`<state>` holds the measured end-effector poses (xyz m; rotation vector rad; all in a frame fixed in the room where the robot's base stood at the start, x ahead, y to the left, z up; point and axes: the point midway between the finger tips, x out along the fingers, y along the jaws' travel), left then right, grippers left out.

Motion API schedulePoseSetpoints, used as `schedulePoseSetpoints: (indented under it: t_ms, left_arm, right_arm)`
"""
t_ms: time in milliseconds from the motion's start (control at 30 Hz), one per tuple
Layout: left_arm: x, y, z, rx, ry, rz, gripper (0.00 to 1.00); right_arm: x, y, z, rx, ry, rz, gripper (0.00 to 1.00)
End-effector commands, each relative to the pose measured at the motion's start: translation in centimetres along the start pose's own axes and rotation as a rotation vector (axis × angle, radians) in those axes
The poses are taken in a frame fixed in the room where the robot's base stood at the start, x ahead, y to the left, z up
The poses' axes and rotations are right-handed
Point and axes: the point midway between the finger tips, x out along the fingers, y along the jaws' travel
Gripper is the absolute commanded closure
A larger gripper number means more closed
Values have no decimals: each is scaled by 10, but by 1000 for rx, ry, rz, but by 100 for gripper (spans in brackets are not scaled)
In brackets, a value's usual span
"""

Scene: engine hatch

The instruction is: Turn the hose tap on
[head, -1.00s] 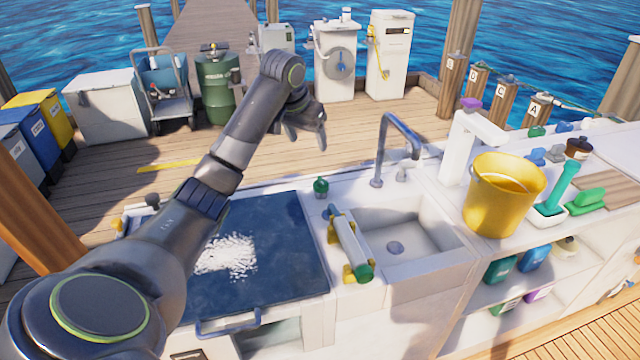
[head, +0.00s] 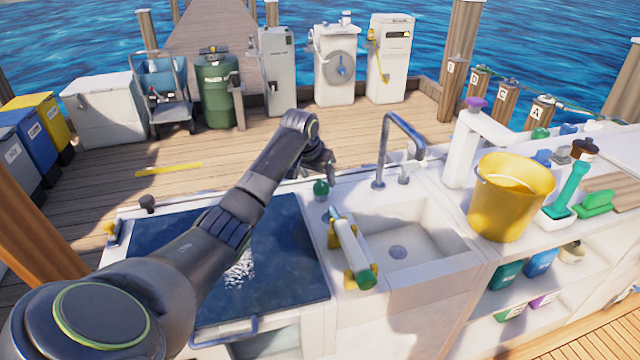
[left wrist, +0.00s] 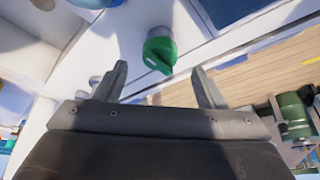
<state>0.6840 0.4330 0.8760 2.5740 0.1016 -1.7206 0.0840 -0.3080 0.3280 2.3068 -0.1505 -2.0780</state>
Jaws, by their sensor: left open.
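A green tap knob (head: 320,188), which looks like the hose tap, stands on the white counter between the dark hatch lid and the sink. In the left wrist view the green knob (left wrist: 160,50) has a ridge-like handle on a pale round base, and it lies just beyond the fingertips, roughly centred between them. My left gripper (head: 317,172) is above and slightly behind the knob in the head view. Its two fingers (left wrist: 160,72) are spread and empty, and I see no contact with the knob. My right gripper is in neither view.
A sink (head: 385,264) with a grey faucet (head: 383,150) lies right of the knob. A white-and-green cylinder (head: 349,245) rests at the sink's left edge. The dark hatch lid (head: 290,265) lies left. A yellow bucket (head: 505,205) stands on the right counter.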

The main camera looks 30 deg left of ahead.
Motion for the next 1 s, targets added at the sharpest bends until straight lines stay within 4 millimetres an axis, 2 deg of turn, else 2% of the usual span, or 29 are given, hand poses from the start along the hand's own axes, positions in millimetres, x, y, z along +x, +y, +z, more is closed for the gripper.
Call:
schedulePoseSetpoints:
  t_ms: [100,300,667,767,1000]
  left_arm:
    - [19,1,0,-1,-1,1,36]
    - [36,1,0,0,0,0,36]
    - [40,0,0,1,1,0,36]
    - [40,0,0,1,1,0,46]
    - [40,0,0,0,1,0,78]
  right_arm:
    - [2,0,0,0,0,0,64]
    - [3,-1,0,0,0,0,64]
    - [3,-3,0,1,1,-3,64]
    - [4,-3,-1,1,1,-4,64]
    - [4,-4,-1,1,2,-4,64]
